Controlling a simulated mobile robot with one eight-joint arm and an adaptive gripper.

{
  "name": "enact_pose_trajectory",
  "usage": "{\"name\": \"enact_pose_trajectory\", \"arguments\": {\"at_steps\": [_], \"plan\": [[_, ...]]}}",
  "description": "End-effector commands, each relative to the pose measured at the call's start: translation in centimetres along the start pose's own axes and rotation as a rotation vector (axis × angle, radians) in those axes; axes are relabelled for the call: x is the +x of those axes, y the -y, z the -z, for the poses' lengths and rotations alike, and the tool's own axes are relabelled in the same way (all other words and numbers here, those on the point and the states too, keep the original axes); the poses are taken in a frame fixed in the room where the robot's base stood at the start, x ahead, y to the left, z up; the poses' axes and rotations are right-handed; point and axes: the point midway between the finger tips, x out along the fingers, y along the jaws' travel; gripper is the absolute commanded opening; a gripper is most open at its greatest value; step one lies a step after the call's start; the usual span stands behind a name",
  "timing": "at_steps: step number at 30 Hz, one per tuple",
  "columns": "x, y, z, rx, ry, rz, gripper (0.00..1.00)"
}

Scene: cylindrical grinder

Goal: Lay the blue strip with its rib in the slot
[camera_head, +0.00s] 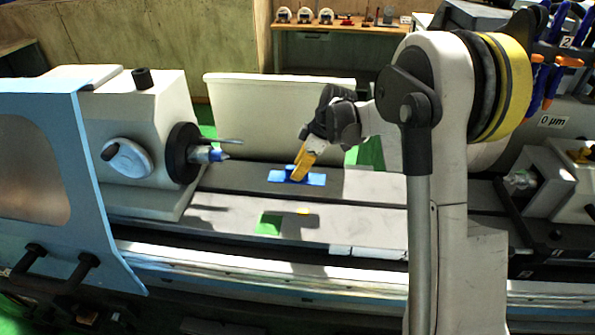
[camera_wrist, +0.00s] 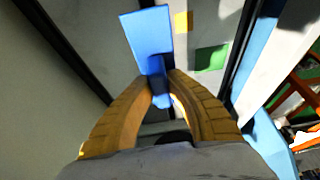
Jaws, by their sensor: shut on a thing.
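The blue strip (camera_head: 315,179) lies level over the grey machine table in the head view, with a darker raised blue part at its middle. It also shows in the wrist view (camera_wrist: 148,28), reaching away from my fingers. My gripper (camera_head: 299,171) has yellow fingers and comes down from above. In the wrist view its fingertips (camera_wrist: 158,82) are shut on the strip's raised part. The strip's rib is not clearly visible. I cannot tell whether the strip touches the table. A dark lengthwise groove runs along the table, but I cannot tell whether it is the slot.
A green patch (camera_head: 269,223) and a small yellow piece (camera_head: 302,211) show on the front table strip. The grinder headstock (camera_head: 150,145) with its pointed centre stands left. A blue guard (camera_head: 90,180) is at far left. Machine parts (camera_head: 550,185) stand right.

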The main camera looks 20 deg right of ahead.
Motion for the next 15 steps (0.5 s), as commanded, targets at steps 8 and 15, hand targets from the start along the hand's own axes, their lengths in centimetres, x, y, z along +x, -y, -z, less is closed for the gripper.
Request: {"name": "enact_pose_trajectory", "arguments": {"at_steps": [8, 15], "plan": [[1.4, 0.0, -0.7, 0.000, -0.001, -0.001, 0.00], [3.7, 0.0, -1.7, 0.000, -0.001, -0.001, 0.00]]}}
